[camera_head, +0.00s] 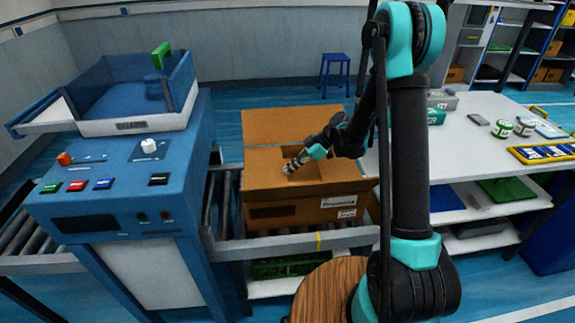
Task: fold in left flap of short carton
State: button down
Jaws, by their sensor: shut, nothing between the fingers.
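The short brown carton (285,212) sits on the roller conveyor in the middle of the head view, with a printed label on its front right. Its far flap (290,125) stands up at the back. A brown panel at the carton's left side (262,168) lies about level with the top; I take it as the left flap, but its exact angle is hard to tell. My gripper (289,168) is shut and empty, reaching from the right over the carton opening, its tips at the inner right edge of this panel. Contact cannot be made out. My arm hides part of the carton's right side.
A blue machine (120,200) with buttons and an open-topped tray stands close on the left. A white table (480,150) with cans and a yellow tray is on the right. A round wooden stool top (330,290) is in front. A blue stool (336,70) stands behind.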

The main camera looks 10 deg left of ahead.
jog(key=shift+d+f, duration=0.1)
jog(key=shift+f, duration=0.95)
jog(key=shift+a, duration=0.2)
